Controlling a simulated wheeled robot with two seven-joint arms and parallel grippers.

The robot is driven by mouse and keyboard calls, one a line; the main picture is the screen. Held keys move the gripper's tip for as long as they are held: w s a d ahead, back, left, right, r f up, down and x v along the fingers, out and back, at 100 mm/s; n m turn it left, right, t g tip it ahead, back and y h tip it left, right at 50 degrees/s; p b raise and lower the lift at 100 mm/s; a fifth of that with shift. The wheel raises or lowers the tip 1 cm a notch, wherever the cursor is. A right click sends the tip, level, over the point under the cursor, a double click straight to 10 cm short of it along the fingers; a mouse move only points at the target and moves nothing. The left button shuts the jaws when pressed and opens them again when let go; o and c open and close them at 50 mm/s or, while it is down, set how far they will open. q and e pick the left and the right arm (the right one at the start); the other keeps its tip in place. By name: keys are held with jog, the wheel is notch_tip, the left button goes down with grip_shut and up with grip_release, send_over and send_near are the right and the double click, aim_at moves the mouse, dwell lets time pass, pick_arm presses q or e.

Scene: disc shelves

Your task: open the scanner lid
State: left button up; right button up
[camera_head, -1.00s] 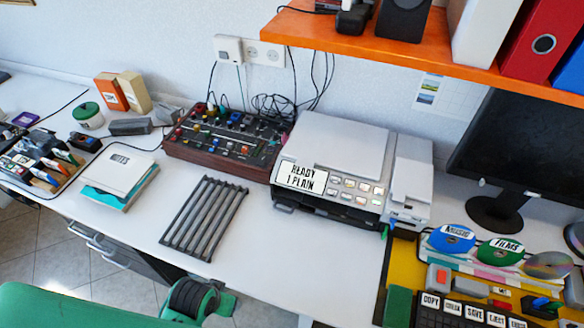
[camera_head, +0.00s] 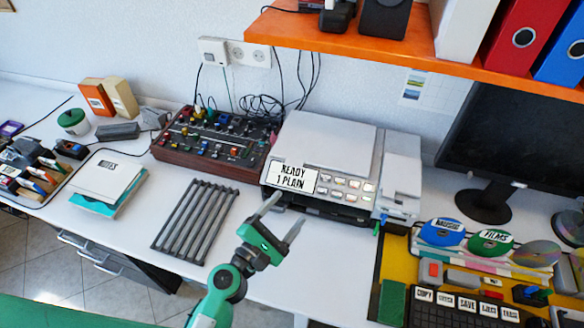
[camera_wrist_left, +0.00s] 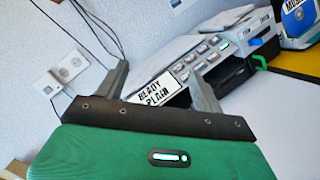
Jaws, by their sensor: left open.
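The scanner (camera_head: 318,165) is a pale grey machine against the wall, with a front panel reading "READY 1 PLAIN" and several buttons. Its flat lid (camera_head: 325,138) on top is down. The scanner also shows beyond the fingers in the left wrist view (camera_wrist_left: 200,58), seen at a tilt. My left gripper (camera_head: 283,213) is in front of and below the scanner's front panel, apart from it in the head view. Its two fingers are spread with nothing between them; they also show in the left wrist view (camera_wrist_left: 160,88). My right gripper is not in view.
A mixer console (camera_head: 212,145) stands left of the scanner, with a dark slatted rack (camera_head: 195,220) in front. An orange shelf (camera_head: 400,55) overhangs behind. A monitor (camera_head: 510,150) and labelled discs (camera_head: 442,232) are at right.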

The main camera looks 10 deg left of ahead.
aim_at(293, 167)
pick_arm(q)
jog(key=w+a+f+n+t+y, duration=0.1)
jog(key=w+a+f+n+y, duration=0.35)
jog(key=n, duration=0.85)
jog(key=shift+y, duration=0.95)
jog(key=w+d, duration=0.1)
jog(key=w, duration=0.3)
jog(key=w+d+p, duration=0.1)
jog(key=w+d, duration=0.1)
jog(key=w, duration=0.3)
jog(key=w+d, duration=0.1)
jog(key=w, duration=0.3)
jog(key=shift+w+d+f+p, duration=0.2)
jog(key=shift+p, duration=0.1)
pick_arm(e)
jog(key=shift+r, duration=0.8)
